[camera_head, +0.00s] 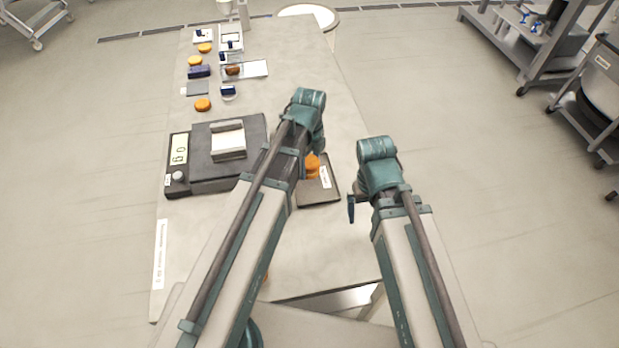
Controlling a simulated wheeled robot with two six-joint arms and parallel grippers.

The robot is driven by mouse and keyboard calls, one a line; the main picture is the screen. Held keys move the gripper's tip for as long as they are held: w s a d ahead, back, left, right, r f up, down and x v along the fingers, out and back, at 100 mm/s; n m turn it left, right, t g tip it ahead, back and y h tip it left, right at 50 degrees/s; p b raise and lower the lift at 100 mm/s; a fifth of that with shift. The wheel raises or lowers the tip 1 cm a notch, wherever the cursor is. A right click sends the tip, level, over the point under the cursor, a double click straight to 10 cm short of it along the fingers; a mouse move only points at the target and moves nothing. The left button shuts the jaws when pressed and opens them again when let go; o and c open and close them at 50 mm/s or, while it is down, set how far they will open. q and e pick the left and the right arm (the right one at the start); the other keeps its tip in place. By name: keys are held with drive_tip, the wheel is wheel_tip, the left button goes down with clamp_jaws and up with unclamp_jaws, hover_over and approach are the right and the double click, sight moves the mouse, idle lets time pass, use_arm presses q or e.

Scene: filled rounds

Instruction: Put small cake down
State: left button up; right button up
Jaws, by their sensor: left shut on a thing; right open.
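My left gripper (303,155) is mostly hidden behind its own arm, over the left part of a small dark tray (325,190) with a white label. It is shut on a small orange-brown cake (313,166), which shows partly beside the arm. I cannot tell whether the cake touches the tray.
A dark scale (204,180) with a white dish (228,140) stands left of the tray. More round cakes (203,104) and several small dark blue items (199,72) lie toward the table's far end. The table (205,255) is bare at front left.

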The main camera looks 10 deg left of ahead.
sight(310, 172)
use_arm(q)
drive_tip(key=shift+f, duration=0.1)
use_arm(e)
drive_tip(key=shift+f, duration=0.1)
use_arm(q)
wheel_tip(310, 172, down, 4)
drive_tip(key=b, duration=0.3)
drive_tip(key=shift+r+b, duration=0.25)
drive_tip(key=shift+b, duration=0.05)
use_arm(e)
wheel_tip(310, 172, down, 4)
drive_tip(key=shift+r, duration=0.2)
use_arm(q)
drive_tip(key=shift+f, duration=0.15)
use_arm(e)
drive_tip(key=shift+f, duration=0.15)
use_arm(q)
drive_tip(key=o, duration=0.8)
drive_tip(key=shift+c, duration=0.2)
wheel_tip(310, 172, up, 12)
drive_tip(key=p, duration=1.2)
drive_tip(key=shift+r, duration=0.2)
use_arm(e)
wheel_tip(310, 172, up, 12)
drive_tip(key=shift+r, duration=0.2)
